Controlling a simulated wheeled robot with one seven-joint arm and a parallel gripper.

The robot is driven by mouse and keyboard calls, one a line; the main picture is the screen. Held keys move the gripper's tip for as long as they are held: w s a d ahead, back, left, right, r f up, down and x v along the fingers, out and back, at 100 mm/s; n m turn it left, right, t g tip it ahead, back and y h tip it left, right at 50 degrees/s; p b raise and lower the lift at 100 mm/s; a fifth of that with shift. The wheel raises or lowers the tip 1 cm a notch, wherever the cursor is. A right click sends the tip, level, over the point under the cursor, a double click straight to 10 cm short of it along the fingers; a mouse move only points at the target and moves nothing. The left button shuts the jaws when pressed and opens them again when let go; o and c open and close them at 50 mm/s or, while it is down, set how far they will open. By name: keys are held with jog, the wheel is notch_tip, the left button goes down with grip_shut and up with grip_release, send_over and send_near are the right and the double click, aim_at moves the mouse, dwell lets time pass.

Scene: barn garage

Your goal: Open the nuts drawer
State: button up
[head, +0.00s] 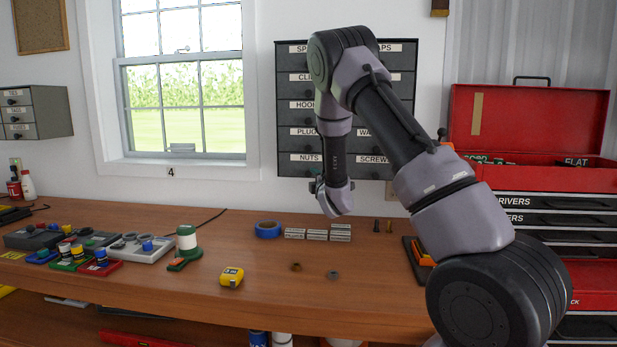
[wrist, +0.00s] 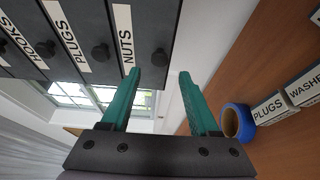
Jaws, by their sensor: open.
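The nuts drawer (head: 300,168) is the bottom left drawer of a dark grey wall cabinet (head: 277,95) and looks shut. In the wrist view its white NUTS label (wrist: 125,38) and round black knob (wrist: 159,58) show clearly. My gripper (wrist: 160,76) is open and empty, its two green fingers pointing toward the drawer front. The knob appears between the fingertips in the picture, just beyond them; I cannot tell the exact gap. In the head view my gripper (head: 317,186) is at the cabinet's lower left, partly hidden by my wrist.
The plugs drawer (wrist: 82,45) is directly above. Below the cabinet, the wooden workbench (head: 215,240) holds blue tape (head: 268,230), small labelled boxes (head: 317,235) and a yellow tape measure (head: 231,277). A red toolbox (head: 530,115) stands at the right.

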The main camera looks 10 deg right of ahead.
aim_at(309, 175)
jog(key=w, duration=0.6)
jog(key=shift+w+a, duration=0.2)
jog(key=shift+w, duration=0.1)
grip_shut()
dwell(1.1)
